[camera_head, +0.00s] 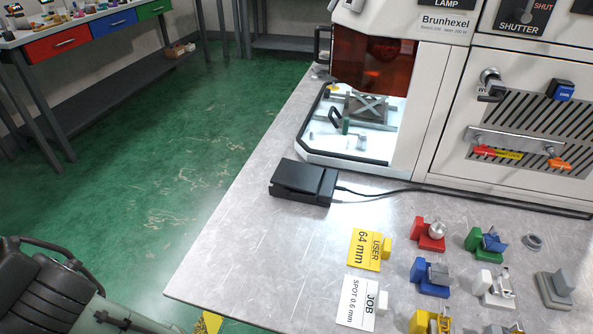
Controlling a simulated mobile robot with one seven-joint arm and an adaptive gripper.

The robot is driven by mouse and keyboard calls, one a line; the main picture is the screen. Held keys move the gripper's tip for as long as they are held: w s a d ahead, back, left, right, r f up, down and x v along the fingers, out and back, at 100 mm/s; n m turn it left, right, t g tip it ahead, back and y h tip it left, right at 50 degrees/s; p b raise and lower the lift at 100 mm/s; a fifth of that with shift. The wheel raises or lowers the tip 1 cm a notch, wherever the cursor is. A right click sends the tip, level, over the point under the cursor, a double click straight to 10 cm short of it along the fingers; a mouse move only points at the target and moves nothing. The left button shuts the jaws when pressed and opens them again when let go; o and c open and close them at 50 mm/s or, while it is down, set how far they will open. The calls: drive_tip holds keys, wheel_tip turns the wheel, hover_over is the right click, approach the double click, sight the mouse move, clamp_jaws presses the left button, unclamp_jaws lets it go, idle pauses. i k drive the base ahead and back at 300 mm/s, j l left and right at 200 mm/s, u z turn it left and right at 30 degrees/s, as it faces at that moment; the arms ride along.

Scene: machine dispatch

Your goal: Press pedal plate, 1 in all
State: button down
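The pedal plate is on a black foot pedal (303,180) that lies on the grey metal table (235,215), near its left edge and in front of the machine. A black cable runs from the pedal to the right along the machine's base. Part of my arm shows at the lower left, away from the pedal. My gripper is not in view. Nothing touches the pedal.
The white Brunhexel machine (400,110) stands behind the pedal. Yellow USER (364,250) and white JOB (357,300) cards and several coloured holders, one red (428,238), lie to the front right. Green floor (175,150) is open at left.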

sight(294, 174)
drive_tip(key=l+u, duration=0.8)
drive_tip(key=k+l+u, duration=0.1)
drive_tip(key=l+u, duration=0.3)
drive_tip(key=k+l, duration=0.05)
drive_tip(key=l, duration=0.05)
